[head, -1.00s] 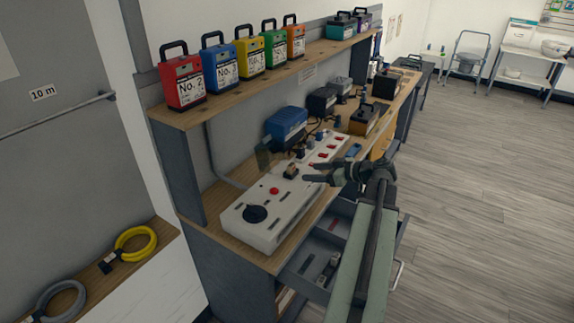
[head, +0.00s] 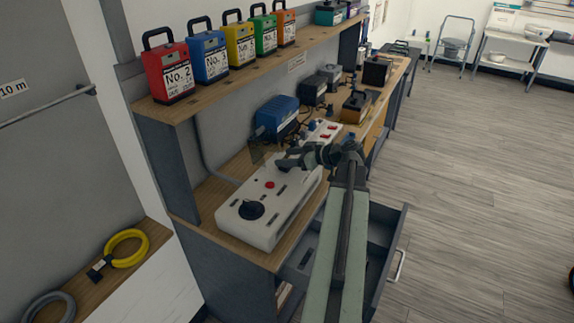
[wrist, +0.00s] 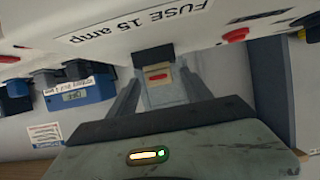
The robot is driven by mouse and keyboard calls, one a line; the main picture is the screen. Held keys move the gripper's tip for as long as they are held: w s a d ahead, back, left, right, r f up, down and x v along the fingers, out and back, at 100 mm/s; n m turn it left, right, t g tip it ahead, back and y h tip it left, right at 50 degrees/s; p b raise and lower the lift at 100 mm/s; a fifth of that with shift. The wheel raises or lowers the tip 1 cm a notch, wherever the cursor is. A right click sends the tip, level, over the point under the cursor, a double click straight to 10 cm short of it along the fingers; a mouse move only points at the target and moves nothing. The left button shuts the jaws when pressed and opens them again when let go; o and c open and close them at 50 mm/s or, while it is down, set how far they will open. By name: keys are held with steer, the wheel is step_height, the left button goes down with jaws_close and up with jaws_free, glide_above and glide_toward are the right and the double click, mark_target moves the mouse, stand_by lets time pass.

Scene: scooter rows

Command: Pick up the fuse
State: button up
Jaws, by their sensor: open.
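The fuse (wrist: 158,80) is a small pale block with a red stripe and a dark end. In the wrist view it is between the two fingers of my gripper (wrist: 160,88), at the edge of the white power box below the label "FUSE 15 amp". The fingers are open, one on each side, and I cannot tell whether either touches it. In the head view my gripper (head: 286,161) is over the white power box (head: 285,217), and the fuse is hidden behind the gripper there.
A blue charger (head: 276,117) and other units stand behind on the bench. Numbered batteries (head: 174,75) line the shelf above. An open drawer (head: 382,250) is below my arm.

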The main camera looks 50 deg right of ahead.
mark_target(284, 157)
steer(key=b+x, duration=0.1)
steer(key=x, duration=0.2)
steer(key=shift+w+a+f, duration=0.1)
steer(key=shift+w+f, duration=0.15)
steer(key=shift+f, duration=0.05)
steer(key=shift+r, duration=0.1)
jaws_close()
steer(key=shift+r, duration=0.1)
step_height(284, 157, up, 4)
steer(key=p, duration=0.4)
steer(key=s+p, duration=0.1)
steer(key=s, duration=1.5)
steer(key=r+p, duration=0.1)
steer(key=r, duration=0.1)
steer(key=r+p, duration=0.3)
steer(key=p, duration=0.1)
steer(key=shift+d+r, duration=0.35)
steer(key=shift+r, duration=0.05)
